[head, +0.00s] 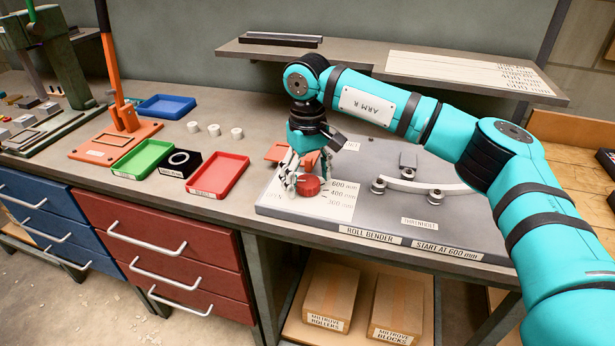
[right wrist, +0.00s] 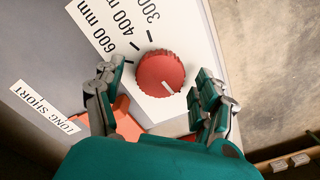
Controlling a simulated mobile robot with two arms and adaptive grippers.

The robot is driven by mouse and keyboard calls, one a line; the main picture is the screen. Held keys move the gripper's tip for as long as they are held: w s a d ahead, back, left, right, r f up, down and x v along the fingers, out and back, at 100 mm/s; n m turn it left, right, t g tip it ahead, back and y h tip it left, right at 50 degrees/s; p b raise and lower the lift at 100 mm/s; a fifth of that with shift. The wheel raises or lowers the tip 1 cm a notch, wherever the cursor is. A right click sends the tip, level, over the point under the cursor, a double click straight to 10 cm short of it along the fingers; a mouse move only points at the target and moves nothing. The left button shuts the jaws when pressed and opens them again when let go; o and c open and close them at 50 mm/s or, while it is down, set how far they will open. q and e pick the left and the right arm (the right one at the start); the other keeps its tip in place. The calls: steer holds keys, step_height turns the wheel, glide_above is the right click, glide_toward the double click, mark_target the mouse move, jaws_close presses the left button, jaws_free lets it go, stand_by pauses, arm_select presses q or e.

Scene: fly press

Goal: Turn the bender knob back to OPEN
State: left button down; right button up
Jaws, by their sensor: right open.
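The red bender knob (head: 312,187) sits on the white scale card (head: 341,206) of the grey roll bender (head: 455,221). In the right wrist view the knob (right wrist: 160,73) has a white mark on its lower right side, away from the 600, 400 and 300 mm ticks. My right gripper (head: 306,174) is over the knob; its open fingers (right wrist: 158,86) stand on either side of it, with gaps visible in the wrist view. Lettering left of the knob in the head view is too faint to read surely. My left gripper is out of view.
A curved metal strip (head: 425,187) lies among rollers on the bender. An orange piece (head: 277,152) is behind my right gripper. Green (head: 143,158) and red (head: 219,176) trays stand left of the bender. A raised shelf (head: 350,57) runs behind my arm.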

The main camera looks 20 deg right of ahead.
mark_target(308, 181)
step_height(308, 181, up, 12)
stand_by(0.4)
steer(key=shift+f, duration=0.15)
